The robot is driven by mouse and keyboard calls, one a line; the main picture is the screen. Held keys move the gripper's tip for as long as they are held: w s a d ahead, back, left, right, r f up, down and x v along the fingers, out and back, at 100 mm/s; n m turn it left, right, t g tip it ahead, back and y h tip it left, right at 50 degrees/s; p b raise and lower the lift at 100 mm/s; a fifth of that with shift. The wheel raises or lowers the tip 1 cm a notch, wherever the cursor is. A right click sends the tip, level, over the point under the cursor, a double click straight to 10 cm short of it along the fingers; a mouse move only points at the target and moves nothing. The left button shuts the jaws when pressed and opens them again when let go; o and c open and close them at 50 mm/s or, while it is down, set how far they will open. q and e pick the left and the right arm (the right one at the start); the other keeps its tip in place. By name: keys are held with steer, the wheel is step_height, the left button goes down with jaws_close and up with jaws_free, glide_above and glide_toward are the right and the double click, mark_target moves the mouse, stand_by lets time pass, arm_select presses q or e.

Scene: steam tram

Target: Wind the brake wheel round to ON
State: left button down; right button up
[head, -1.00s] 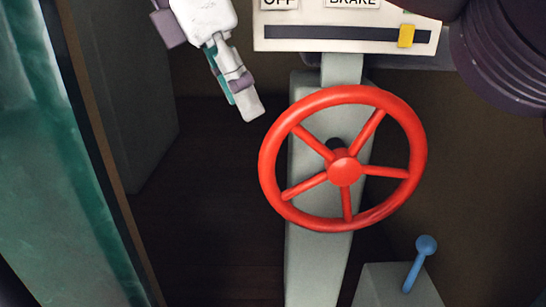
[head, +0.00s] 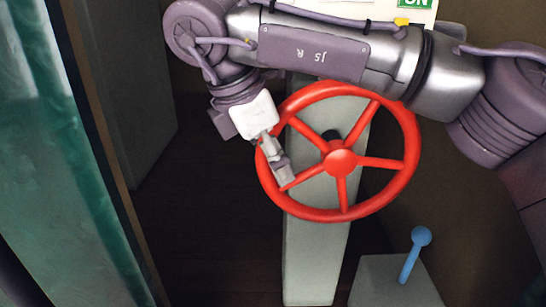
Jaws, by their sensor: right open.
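The red brake wheel (head: 404,180) has several spokes and a round hub, and stands in front of a grey-green post (head: 313,255). My right arm comes in from the right and crosses in front of the wheel's top. My right gripper (head: 281,172) is open and points down at the wheel's left rim, overlapping it. I cannot tell whether a finger touches the rim. A pale panel (head: 378,9) above carries a green ON label (head: 415,2). A bit of its yellow marker (head: 402,21) shows; my arm hides most of the panel. My left gripper is out of view.
A blue-knobbed lever (head: 421,236) stands on a grey box (head: 394,287) at the lower right, below the wheel. A teal glossy panel (head: 55,170) with a brown edge runs down the left side. The dark floor between it and the post is clear.

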steer(key=shift+w, duration=0.1)
steer(key=c, duration=0.4)
jaws_close()
